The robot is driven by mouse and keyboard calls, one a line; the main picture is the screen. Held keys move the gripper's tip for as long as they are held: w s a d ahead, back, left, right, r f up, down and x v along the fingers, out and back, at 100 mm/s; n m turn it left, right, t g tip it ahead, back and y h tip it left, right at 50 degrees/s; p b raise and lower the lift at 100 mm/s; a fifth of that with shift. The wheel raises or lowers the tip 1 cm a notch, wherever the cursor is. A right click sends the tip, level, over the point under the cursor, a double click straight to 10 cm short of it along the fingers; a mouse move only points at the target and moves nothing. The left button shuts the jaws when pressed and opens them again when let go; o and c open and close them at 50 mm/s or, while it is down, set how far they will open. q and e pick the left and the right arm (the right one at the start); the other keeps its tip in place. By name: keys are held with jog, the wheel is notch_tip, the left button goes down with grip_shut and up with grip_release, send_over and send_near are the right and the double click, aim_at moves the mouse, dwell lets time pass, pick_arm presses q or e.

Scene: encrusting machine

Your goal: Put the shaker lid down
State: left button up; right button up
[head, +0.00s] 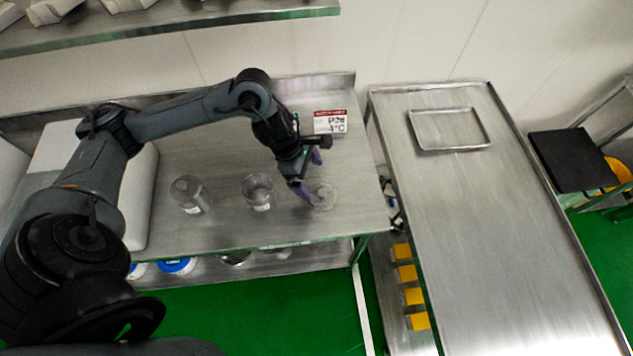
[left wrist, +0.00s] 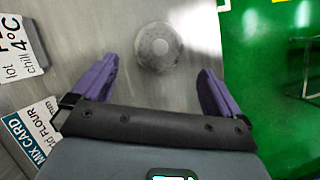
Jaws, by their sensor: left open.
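The shaker lid (head: 324,197), a small round, translucent grey piece, rests on the steel table (head: 222,232) near its right end. In the left wrist view the lid (left wrist: 158,47) lies just beyond the gap between the fingertips, apart from both fingers. My left gripper (head: 312,174) has purple fingers spread open and empty, close to the lid. It also shows in the left wrist view (left wrist: 158,72). Two clear containers stand to the left of the lid, one nearer (head: 258,191) and one farther (head: 190,195). My right gripper is not in view.
A label card (head: 330,123) stands at the back of the table. A white box (head: 137,200) is at the left. A second steel table (head: 480,220) to the right holds an empty metal tray (head: 449,146); a gap separates the tables. The lid is near the table edge.

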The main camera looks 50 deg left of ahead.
pick_arm(q)
jog(key=w+d+n+t+h, duration=0.15)
jog(key=d+n+t, duration=0.45)
jog(key=d+n, duration=0.95)
jog(key=s+a+f+n+g+y, duration=0.2)
jog(key=s+n, duration=0.5)
jog(key=n, duration=0.8)
jog(key=s+a+f+n+g+y, duration=0.2)
jog(key=s+a+n, duration=0.3)
jog(key=n, duration=1)
jog(key=s+y, duration=0.1)
jog(key=s, duration=0.2)
jog(key=shift+s+a+f+g, duration=0.15)
jog(key=shift+f+g, duration=0.05)
jog(key=shift+g, duration=0.2)
